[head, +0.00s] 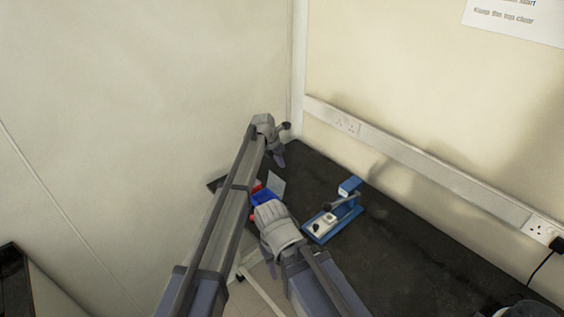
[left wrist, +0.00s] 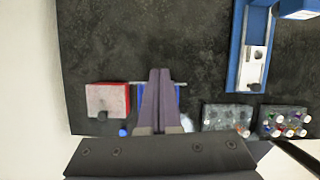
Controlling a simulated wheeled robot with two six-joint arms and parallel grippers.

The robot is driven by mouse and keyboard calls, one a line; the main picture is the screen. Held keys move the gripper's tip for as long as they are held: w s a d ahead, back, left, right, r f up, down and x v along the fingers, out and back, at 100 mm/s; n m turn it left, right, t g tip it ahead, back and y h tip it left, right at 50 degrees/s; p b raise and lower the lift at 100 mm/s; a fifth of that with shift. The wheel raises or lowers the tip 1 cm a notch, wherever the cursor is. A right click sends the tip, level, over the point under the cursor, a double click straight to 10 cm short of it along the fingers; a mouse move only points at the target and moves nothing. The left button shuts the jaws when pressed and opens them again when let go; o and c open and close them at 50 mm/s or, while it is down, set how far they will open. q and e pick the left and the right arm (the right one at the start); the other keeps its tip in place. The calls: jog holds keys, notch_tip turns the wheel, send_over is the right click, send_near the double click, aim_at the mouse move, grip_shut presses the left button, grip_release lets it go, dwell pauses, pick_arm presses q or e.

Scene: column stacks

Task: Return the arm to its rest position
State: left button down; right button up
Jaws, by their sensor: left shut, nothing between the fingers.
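My left gripper (head: 278,160) hangs at the end of my outstretched left arm, near the far left corner of the dark bench (head: 400,245). It is shut and empty. In the left wrist view, its two fingers (left wrist: 160,100) are together over a blue bin (left wrist: 146,94), partly hiding it. I cannot tell the height between them. My right arm reaches in from the bottom of the head view, but I make out no right fingertips.
A red box (left wrist: 107,86) stands beside the blue bin. A blue press-like device (head: 322,230) stands to their right. Two grey blocks (left wrist: 225,111) (left wrist: 272,112) lie near the bench edge, one with several coloured caps. Walls close off the left and back.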

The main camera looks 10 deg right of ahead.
pick_arm(q)
jog(key=p+v, duration=0.2)
jog(key=v, duration=0.2)
jog(key=shift+r+p, duration=0.1)
jog(key=shift+p, duration=0.3)
pick_arm(e)
notch_tip(320, 180, up, 4)
jog(key=shift+f, duration=0.1)
pick_arm(q)
jog(key=s+a+m+g+y, duration=0.1)
jog(key=s+a+m, duration=0.8)
jog(key=s, duration=0.4)
jog(key=s+a+f+m+y, duration=0.1)
jog(key=s+a+m, duration=0.75)
jog(key=s, duration=0.35)
jog(key=s+a+m+g+y, duration=0.1)
jog(key=s+a+m, duration=0.8)
jog(key=s, duration=0.4)
jog(key=s+d+f+m+y+b, duration=0.1)
jog(key=s+d+f+m, duration=0.1)
jog(key=d, duration=0.8)
jog(key=s+m, duration=0.1)
jog(key=s, duration=0.1)
jog(key=shift+s+d+g+y+b, duration=0.25)
jog(key=shift+d+g+y+b, duration=0.05)
jog(key=shift+d+g+b, duration=0.1)
pick_arm(e)
jog(key=shift+f, duration=0.85)
